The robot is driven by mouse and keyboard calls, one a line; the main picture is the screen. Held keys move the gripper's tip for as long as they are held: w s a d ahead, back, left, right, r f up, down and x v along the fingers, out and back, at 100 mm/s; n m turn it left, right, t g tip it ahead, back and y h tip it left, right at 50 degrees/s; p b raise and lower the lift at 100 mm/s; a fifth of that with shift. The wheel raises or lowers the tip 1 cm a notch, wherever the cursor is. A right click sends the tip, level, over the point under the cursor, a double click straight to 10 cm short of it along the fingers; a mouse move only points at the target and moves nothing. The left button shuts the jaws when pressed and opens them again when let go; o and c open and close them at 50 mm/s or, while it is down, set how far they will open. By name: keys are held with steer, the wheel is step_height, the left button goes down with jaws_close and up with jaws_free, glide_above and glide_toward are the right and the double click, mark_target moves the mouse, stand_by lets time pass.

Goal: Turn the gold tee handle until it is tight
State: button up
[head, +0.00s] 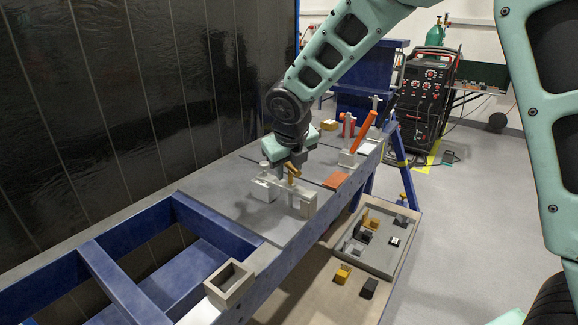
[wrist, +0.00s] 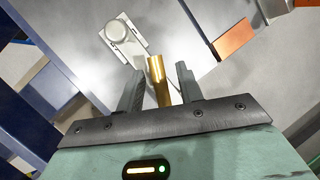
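The gold tee handle (wrist: 157,78) shows in the wrist view as a gold bar standing between the two fingers of my gripper (wrist: 160,85). Gaps show on both sides of it, wider on the right, so the fingers are apart and not closed on it. In the head view the gold handle (head: 292,170) shows just below my gripper (head: 285,162), above a light grey clamp block (head: 302,198) on the jig table. The handle's lower part is hidden in the wrist view.
A pale fixture with a round knob (wrist: 118,32) lies close by. An orange plate (head: 336,180) and an orange-handled clamp (head: 362,132) are farther along the table. A hollow square block (head: 230,283) sits near the front. A parts tray (head: 378,262) stands lower right.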

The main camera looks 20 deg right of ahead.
jaws_close()
